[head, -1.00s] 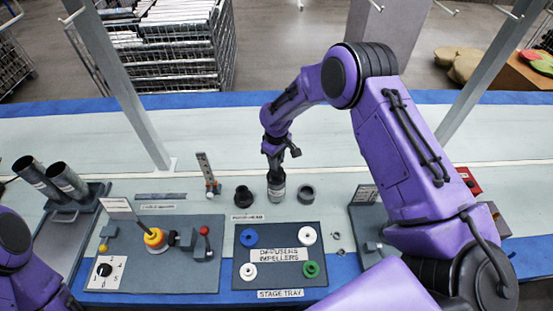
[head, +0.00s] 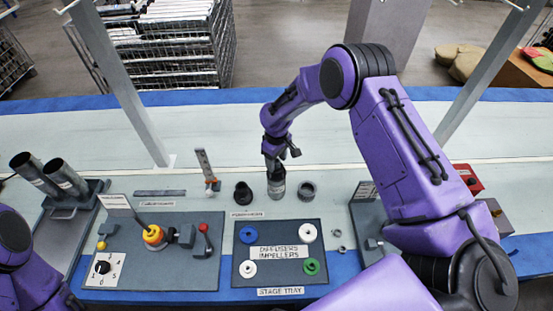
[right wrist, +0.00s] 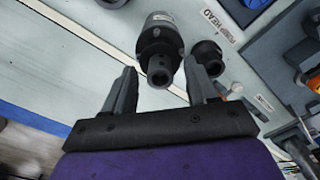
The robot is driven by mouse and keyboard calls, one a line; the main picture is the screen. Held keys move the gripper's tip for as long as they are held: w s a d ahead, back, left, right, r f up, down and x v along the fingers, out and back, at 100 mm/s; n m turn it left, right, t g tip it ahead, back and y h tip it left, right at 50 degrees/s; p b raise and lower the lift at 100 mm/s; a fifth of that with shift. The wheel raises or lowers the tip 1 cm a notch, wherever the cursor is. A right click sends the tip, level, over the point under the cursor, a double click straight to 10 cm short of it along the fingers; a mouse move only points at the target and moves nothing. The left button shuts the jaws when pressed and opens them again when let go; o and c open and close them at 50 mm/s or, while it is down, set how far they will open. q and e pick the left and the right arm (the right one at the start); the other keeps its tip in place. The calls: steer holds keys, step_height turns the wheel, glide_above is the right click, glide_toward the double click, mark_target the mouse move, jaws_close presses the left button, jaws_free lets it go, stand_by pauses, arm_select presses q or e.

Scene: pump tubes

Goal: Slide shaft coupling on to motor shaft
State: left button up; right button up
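My right gripper (head: 275,160) points down over a grey, upright cylindrical motor (head: 277,188) on the table. In the right wrist view the gripper (right wrist: 160,68) is open, with its two fingers spread. A small dark collar with a hole in its end, which looks like the shaft coupling (right wrist: 160,72), shows between the fingertips, at the end of the motor body (right wrist: 160,38). Gaps show between the collar and both fingers. I cannot tell whether the collar sits around the shaft. Only my purple left arm shows at the left edge; its gripper is out of view.
A dark fitting (head: 243,192) and a grey ring (head: 306,191) stand close on either side of the motor. In front are the stage tray (head: 240,282) with coloured discs and a panel (head: 140,278) with a dial and levers. Metal posts rise behind. The table's back is clear.

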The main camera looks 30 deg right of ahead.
step_height(320, 180, up, 11)
steer(key=b, duration=0.2)
steer(key=shift+f, duration=0.2)
stand_by(1.0)
